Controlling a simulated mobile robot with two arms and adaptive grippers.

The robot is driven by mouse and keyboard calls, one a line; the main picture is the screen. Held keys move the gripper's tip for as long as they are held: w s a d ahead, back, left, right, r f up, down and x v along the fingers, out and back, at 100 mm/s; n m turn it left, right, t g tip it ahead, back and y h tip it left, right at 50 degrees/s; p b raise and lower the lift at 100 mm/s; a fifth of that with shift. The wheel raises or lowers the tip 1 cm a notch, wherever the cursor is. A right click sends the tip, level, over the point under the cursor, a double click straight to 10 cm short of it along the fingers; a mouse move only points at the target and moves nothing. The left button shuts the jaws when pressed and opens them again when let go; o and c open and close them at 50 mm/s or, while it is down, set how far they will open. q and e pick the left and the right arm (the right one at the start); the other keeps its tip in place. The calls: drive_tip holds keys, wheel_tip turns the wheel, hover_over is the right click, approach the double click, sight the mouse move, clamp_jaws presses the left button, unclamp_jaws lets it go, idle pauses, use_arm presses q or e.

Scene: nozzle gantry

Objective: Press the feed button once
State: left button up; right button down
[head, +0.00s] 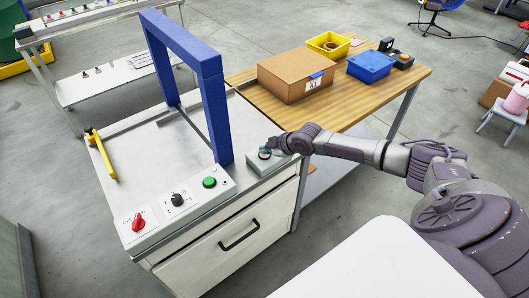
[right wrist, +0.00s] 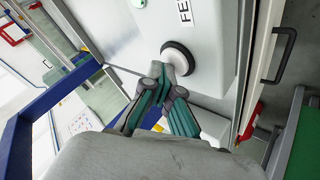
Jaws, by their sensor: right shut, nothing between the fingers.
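My right gripper (head: 267,152) is shut and empty, over the box. In the right wrist view its fingertips (right wrist: 165,76) overlap the lower edge of the cap; I cannot tell whether they touch it. My left gripper is not in view.
A blue gantry frame (head: 215,115) stands on the bench left of the box. A panel (head: 157,215) has a red knob (head: 138,222), a black knob (head: 177,200) and a green button (head: 209,182). A wooden table (head: 333,112) behind holds a cardboard box (head: 291,78) and bins.

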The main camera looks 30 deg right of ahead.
drive_tip(key=shift+r+p, duration=0.5)
drive_tip(key=shift+r, duration=0.3)
drive_tip(key=shift+r, duration=0.1)
wheel_tip(320, 180, up, 5)
drive_tip(key=p, duration=0.4)
idle(0.5)
